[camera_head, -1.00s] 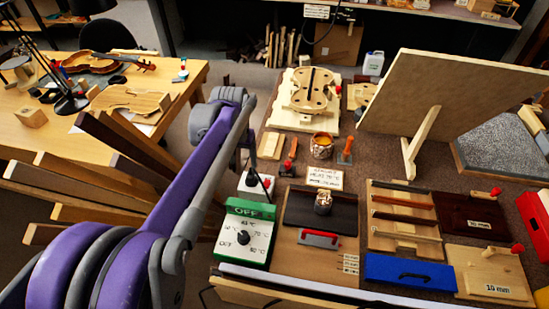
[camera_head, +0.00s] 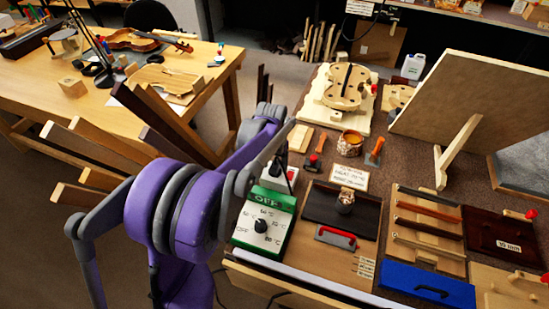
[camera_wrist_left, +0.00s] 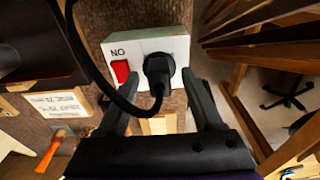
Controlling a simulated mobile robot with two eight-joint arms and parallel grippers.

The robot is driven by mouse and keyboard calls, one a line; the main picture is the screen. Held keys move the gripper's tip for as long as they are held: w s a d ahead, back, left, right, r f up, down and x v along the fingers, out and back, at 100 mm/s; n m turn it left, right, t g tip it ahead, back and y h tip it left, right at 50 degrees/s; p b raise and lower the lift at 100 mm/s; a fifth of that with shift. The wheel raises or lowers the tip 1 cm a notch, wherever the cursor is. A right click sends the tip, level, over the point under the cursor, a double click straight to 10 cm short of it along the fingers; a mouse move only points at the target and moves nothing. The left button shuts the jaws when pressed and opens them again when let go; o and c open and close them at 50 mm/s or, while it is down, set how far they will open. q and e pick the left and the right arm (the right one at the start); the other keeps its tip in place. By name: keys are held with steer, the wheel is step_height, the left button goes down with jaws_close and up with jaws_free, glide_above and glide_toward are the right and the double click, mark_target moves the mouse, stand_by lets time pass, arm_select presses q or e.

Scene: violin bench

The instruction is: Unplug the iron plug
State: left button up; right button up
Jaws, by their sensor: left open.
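The iron plug is black and sits upright in a white socket box (camera_wrist_left: 118,48); the plug (camera_wrist_left: 158,72) and its black cord show in the left wrist view. A red switch (camera_wrist_left: 121,71) marked ON is beside it. In the head view the plug (camera_head: 275,170) and the socket box (camera_head: 291,179) show behind the green controller. My left gripper (camera_wrist_left: 157,84) is open, with one finger on either side of the plug, and I cannot tell whether they touch it. In the head view my purple arm largely hides the gripper. My right gripper is not in view.
The green controller (camera_head: 262,224) with a dial and OFF display stands in front of the socket. A dark tray (camera_head: 322,206) holds a small metal cylinder. A red-handled tool (camera_head: 336,238), a blue box (camera_head: 428,287) and a violin body (camera_head: 349,87) are on the bench. Wooden boards lean at the left.

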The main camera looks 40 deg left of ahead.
arm_select(q)
steer(key=shift+f, duration=0.3)
jaws_close()
stand_by(0.6)
